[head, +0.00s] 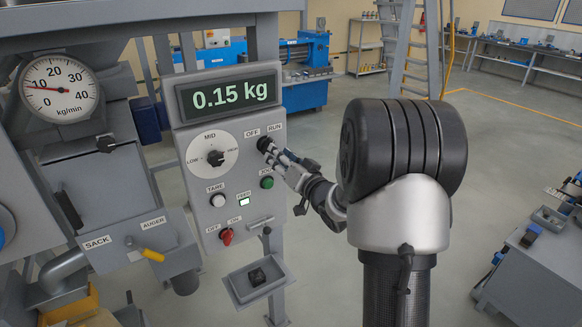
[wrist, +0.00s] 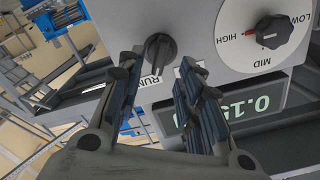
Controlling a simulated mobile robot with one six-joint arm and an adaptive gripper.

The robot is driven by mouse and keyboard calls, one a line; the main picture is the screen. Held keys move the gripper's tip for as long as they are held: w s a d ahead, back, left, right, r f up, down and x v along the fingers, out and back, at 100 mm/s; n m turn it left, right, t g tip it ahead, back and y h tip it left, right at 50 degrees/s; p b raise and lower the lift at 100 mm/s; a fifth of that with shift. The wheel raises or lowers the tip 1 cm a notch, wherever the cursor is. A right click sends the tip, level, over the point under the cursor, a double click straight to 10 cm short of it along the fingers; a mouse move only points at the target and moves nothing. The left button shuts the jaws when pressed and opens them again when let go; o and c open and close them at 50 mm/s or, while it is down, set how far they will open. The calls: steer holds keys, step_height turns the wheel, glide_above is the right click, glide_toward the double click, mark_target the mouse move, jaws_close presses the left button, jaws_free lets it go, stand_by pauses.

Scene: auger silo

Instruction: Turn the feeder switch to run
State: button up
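The feeder switch is a black knob (head: 264,143) below the OFF and RUN labels on the grey control panel (head: 190,150). In the wrist view the black knob (wrist: 160,50) appears between and just beyond my fingertips. Its grip bar is tilted; I cannot tell which end is the pointer. The RUN label (wrist: 152,84) shows beside it; the OFF label is mostly hidden by a finger. My gripper (wrist: 160,62) is open, one finger on each side of the knob, with visible gaps. In the head view my gripper (head: 274,154) is right at the switch and partly covers it.
The panel also carries a display (head: 229,95) reading 0.15 kg, a LOW-MID-HIGH dial (head: 215,158), a white TARE button (head: 218,200), a green JOG button (head: 267,183), a lit FEED lamp (head: 244,202) and a red OFF-ON switch (head: 226,236). A small tray (head: 240,294) sits below.

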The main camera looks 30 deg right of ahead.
steer(key=s, duration=0.7)
steer(key=shift+s, duration=0.15)
steer(key=shift+d, duration=0.1)
